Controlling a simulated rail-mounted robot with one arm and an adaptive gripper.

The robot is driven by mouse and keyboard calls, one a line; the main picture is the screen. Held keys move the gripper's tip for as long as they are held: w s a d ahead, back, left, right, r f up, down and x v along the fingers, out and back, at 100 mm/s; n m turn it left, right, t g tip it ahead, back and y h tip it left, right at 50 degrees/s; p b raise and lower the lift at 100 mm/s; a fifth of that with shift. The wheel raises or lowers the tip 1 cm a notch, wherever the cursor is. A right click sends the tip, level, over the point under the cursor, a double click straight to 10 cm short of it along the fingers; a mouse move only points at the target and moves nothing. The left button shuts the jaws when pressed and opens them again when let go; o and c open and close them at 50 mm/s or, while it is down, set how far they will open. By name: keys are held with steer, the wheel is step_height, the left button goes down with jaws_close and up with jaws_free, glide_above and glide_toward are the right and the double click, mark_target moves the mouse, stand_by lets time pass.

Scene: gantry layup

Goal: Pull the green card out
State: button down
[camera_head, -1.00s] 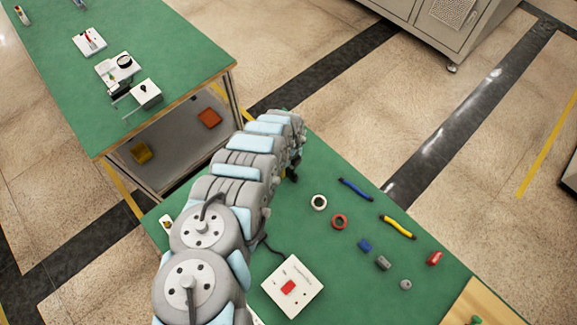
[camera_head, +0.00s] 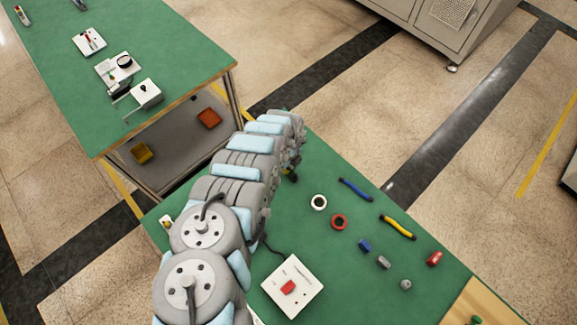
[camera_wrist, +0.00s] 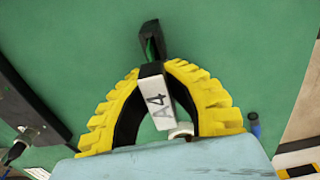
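In the wrist view, a narrow black piece with a green strip in it (camera_wrist: 151,44) stands past my fingertips. The strip may be the edge of the green card; most of it is hidden. A white tab marked A4 (camera_wrist: 155,97) lies between my gripper's (camera_wrist: 153,68) two yellow ribbed fingers. The fingers curve inward, with their tips close at both sides of the tab's far end. I cannot tell whether they press on it. In the head view, my gripper is mostly hidden by my arm, low over the green table (camera_head: 340,270).
In the head view, a white box with a red switch (camera_head: 289,287), a white ring (camera_head: 319,202), a red ring (camera_head: 339,222), and blue and yellow tools (camera_head: 398,227) lie on the table. In the wrist view, a dark block (camera_wrist: 28,95) stands at left.

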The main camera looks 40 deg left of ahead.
steer(key=shift+r+p, duration=2.05)
steer(key=shift+r, duration=0.9)
stand_by(0.6)
steer(key=shift+r+p, duration=1.25)
steer(key=shift+r, duration=0.45)
